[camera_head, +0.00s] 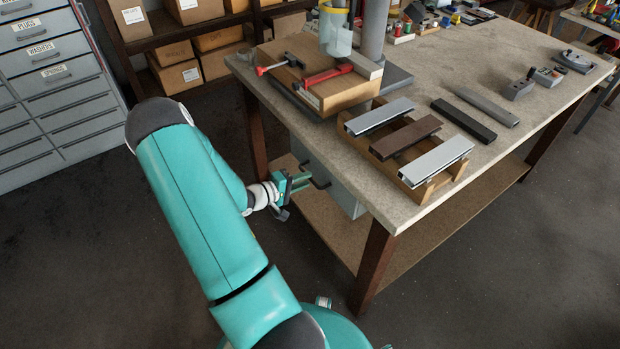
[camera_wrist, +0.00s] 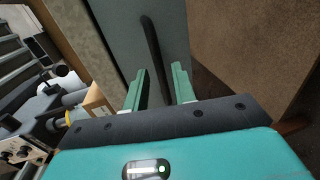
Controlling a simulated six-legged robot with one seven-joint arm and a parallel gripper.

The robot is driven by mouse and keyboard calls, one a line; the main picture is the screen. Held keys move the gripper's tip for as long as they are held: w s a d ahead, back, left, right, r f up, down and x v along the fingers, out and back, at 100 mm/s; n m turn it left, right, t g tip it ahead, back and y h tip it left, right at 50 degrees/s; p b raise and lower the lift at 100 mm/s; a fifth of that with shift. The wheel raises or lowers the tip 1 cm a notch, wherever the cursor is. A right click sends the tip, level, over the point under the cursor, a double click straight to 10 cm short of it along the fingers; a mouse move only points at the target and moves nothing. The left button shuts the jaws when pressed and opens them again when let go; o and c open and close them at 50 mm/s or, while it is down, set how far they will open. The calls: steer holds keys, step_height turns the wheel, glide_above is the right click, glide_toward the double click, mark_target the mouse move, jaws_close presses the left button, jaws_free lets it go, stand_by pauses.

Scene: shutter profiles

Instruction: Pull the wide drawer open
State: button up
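The wide drawer (camera_head: 341,192) is a grey unit hung under the workbench top, with a dark bar handle (camera_head: 318,178) on its front. My gripper (camera_head: 303,182) is at the drawer front, by the handle. In the wrist view, the grey drawer front (camera_wrist: 115,35) fills the upper middle and the dark handle (camera_wrist: 152,50) runs down between the two green fingers of my gripper (camera_wrist: 160,84). The fingers are apart, with visible gaps on both sides of the handle. The handle's lower end is hidden behind the gripper body.
The workbench top (camera_head: 440,75) overhangs the drawer. Its near wooden leg (camera_head: 374,262) and lower shelf (camera_head: 345,237) are close by. A wooden rack (camera_head: 430,190) with metal profiles stands on top. The floor (camera_head: 110,270) to the left is clear; a grey cabinet (camera_head: 50,90) stands further back.

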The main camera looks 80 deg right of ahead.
steer(key=shift+x, duration=1.55)
jaws_close()
steer(key=f+v, duration=0.2)
steer(key=v, duration=0.9)
steer(key=f+v, duration=0.2)
steer(key=v, duration=0.9)
steer(key=shift+w+a+f, duration=0.3)
steer(key=shift+w+a, duration=0.3)
steer(key=shift+w, duration=0.05)
jaws_free()
